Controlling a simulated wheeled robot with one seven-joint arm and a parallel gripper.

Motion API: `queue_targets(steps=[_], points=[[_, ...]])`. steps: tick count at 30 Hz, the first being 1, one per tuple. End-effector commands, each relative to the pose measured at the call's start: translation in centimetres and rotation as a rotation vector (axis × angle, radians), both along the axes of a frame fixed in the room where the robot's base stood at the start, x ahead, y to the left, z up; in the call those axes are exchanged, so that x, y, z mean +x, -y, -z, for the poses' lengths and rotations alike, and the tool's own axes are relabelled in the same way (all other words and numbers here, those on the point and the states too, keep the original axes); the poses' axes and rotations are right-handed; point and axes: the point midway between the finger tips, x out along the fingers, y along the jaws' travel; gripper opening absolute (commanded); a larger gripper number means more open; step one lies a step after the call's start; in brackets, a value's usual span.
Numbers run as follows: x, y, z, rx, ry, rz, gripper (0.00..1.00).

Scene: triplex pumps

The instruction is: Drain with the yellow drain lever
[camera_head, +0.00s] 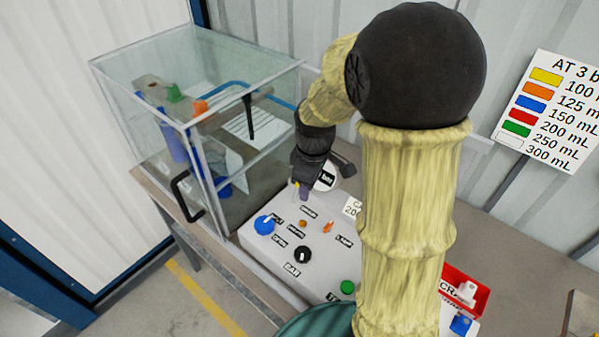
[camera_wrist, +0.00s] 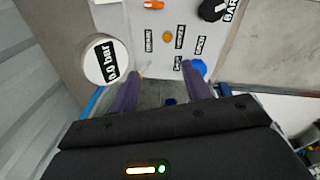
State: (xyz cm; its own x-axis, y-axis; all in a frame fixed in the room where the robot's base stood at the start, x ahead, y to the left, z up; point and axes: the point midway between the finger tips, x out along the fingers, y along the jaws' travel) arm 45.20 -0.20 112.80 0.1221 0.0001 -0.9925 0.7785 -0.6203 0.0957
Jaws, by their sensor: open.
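My gripper (camera_head: 303,190) hangs over the far left end of the white control panel, pointing down. In the wrist view my gripper (camera_wrist: 162,84) is open, its two purple fingers apart with nothing visible between them. A small yellow piece, which looks like the yellow drain lever (camera_head: 296,186), shows beside the fingertips. In the wrist view the lever (camera_wrist: 144,70) is a pale yellow sliver just beyond the left fingertip. I cannot tell whether they touch. Part of the lever is hidden by the finger.
A round gauge (camera_head: 325,179) stands close to the gripper. The panel (camera_head: 322,257) carries a blue knob (camera_head: 264,225), a black knob (camera_head: 303,255), an orange lever (camera_head: 328,227) and a green knob (camera_head: 347,287). A glass tank (camera_head: 137,113) stands at left. A red box (camera_head: 481,291) lies at right.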

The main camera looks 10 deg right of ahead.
Motion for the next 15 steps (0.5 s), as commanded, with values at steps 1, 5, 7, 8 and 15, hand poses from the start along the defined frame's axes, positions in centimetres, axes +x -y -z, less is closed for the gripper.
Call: queue_targets(steps=[1,5,7,8,15], points=[[1.2,0.0,-1.2,-0.010,-0.010,-0.082,0.48],[3.7,0.1,-2.7,-0.034,-0.039,-0.323,0.48],[5.0,0.1,-3.5,-0.044,-0.055,-0.454,0.48],[5.6,0.1,-3.7,-0.048,-0.061,-0.510,0.48],[9.5,0.2,-5.9,-0.067,-0.107,-0.938,0.48]])
